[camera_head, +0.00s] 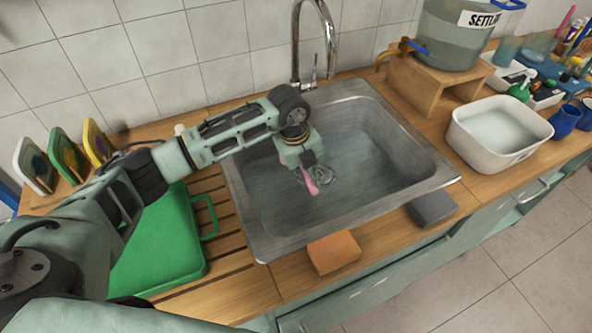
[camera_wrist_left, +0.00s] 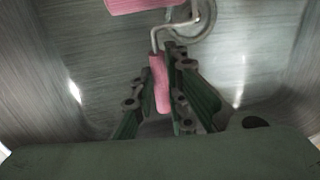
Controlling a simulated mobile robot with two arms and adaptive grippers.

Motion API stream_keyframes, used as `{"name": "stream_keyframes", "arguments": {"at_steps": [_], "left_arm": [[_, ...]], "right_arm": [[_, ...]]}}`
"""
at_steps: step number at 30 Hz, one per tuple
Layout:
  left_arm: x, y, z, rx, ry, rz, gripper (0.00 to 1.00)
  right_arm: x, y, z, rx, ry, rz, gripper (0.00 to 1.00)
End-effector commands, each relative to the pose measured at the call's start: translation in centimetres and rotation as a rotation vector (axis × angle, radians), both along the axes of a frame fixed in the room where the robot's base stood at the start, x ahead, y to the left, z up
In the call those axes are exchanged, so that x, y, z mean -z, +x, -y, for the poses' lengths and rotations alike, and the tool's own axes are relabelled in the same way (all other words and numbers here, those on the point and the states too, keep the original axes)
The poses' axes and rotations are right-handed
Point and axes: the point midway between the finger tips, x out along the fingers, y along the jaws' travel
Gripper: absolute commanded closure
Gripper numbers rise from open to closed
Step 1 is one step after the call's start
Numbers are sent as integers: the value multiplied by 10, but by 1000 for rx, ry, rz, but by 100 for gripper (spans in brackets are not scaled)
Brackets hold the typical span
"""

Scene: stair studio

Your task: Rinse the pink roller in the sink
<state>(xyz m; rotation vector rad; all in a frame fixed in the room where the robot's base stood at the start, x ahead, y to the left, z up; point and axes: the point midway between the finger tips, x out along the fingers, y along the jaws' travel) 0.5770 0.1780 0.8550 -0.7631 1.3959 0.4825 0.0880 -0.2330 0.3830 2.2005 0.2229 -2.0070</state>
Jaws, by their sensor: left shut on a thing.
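My left gripper (camera_head: 305,171) reaches down into the metal sink (camera_head: 377,160). It is shut on the pink handle of the pink roller (camera_head: 311,184). In the left wrist view the handle (camera_wrist_left: 159,84) lies between the two fingers (camera_wrist_left: 159,92), and a bent wire frame leads to the pink roller head (camera_wrist_left: 140,4) at the top edge, partly cut off. The round drain (camera_wrist_left: 196,22) shows behind the wire. The chrome tap (camera_head: 314,50) stands at the back of the sink. My right gripper is not in view.
A green board (camera_head: 160,250) lies left of the sink. An orange sponge (camera_head: 334,252) and a grey block (camera_head: 433,207) sit by the front rim. A white basin (camera_head: 498,132) and a tank marked "SETTL…" (camera_head: 455,38) on a wooden stand are at right.

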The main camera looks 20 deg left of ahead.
Motion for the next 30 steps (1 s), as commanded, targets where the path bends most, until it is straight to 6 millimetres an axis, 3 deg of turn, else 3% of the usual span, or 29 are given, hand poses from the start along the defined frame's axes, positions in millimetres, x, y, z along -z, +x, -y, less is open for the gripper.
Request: {"name": "stream_keyframes", "arguments": {"at_steps": [30], "left_arm": [[-86, 1, 0, 0, 0, 1, 100]], "right_arm": [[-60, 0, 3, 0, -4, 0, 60]]}}
